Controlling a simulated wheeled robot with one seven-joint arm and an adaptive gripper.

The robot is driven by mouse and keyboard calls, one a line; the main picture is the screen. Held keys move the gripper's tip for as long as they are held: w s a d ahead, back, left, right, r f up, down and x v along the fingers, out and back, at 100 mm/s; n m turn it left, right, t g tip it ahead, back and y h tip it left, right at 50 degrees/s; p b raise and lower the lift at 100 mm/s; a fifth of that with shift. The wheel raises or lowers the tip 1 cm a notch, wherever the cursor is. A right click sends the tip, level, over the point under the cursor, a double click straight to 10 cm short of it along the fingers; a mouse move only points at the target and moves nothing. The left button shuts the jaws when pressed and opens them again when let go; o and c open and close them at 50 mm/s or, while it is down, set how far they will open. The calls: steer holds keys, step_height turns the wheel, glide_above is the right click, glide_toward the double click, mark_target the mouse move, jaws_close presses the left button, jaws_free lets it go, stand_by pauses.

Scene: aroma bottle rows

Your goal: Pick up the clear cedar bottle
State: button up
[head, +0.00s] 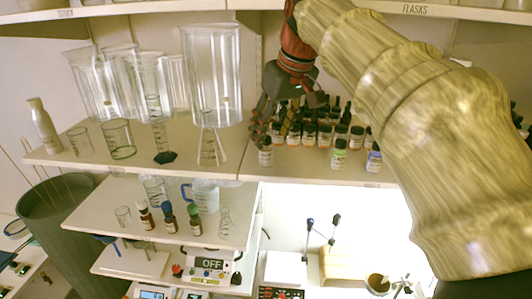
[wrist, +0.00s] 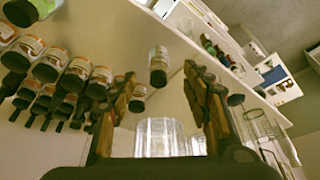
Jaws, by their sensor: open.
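A small bottle (head: 266,152) with a pale label and dark cap stands alone near the shelf's front edge, at the left end of the front row. It may be the clear cedar bottle, but I cannot read its label. In the wrist view, a pale-labelled bottle (wrist: 158,62) appears upside down between the fingertips, apart from both fingers. My gripper (head: 270,128) is open and empty, just above and behind the front bottle in the head view. It also shows in the wrist view (wrist: 160,78), its fingers spread wide.
Rows of dark-capped bottles (head: 309,134) stand close behind and to the right.

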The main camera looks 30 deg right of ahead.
mark_target(268, 145)
steer(key=shift+p+x, duration=0.5)
steer(key=shift+x, duration=3.4)
steer(key=shift+d, duration=0.2)
steer(key=shift+w, duration=0.1)
steer(key=shift+c, duration=1.3)
steer(key=shift+r, duration=0.1)
jaws_close()
